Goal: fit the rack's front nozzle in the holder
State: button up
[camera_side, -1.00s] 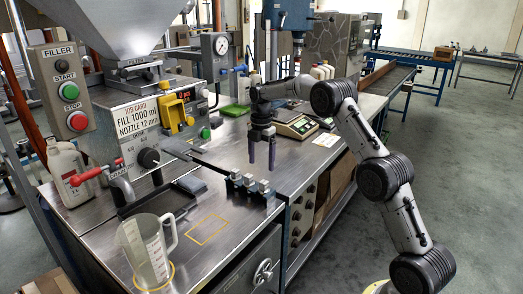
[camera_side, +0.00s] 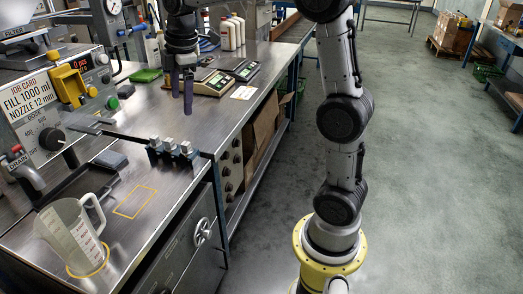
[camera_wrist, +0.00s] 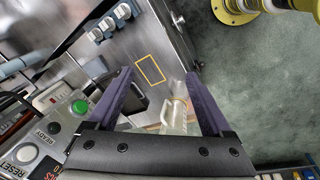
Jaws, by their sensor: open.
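The rack (camera_side: 172,154) stands on the steel bench and carries three small pale nozzles in a row. The nozzle nearest the bench's front edge (camera_side: 186,149) is upright in it; the rack's nozzles also show at the wrist view's upper left (camera_wrist: 107,25). My gripper (camera_side: 182,103) hangs above and behind the rack in the side view, fingers pointing down, apart and empty. In the wrist view my gripper (camera_wrist: 159,73) is open, with no object gripped. A flat grey bracket (camera_side: 84,126) juts from the filler; I cannot tell whether it is the holder.
A clear jug (camera_side: 72,232) stands at the front left beside a yellow square outline (camera_side: 134,203). A dark tray (camera_side: 72,186) and grey block (camera_side: 110,160) lie left of the rack.

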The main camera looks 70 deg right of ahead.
jog(key=s+a+f+m+t, duration=0.1)
jog(key=s+a+m, duration=0.2)
jog(key=s, duration=0.5)
jog(key=s+a+f+m+t, duration=0.1)
jog(key=s+a+f+m, duration=0.1)
jog(key=s, duration=0.6)
jog(key=s+a+f+m+t, duration=0.1)
jog(key=s+a+m, duration=0.3)
jog(key=s, duration=0.4)
jog(key=shift+a+f+m, duration=0.3)
jog(key=shift+m, duration=0.6)
jog(key=shift+c, duration=1.3)
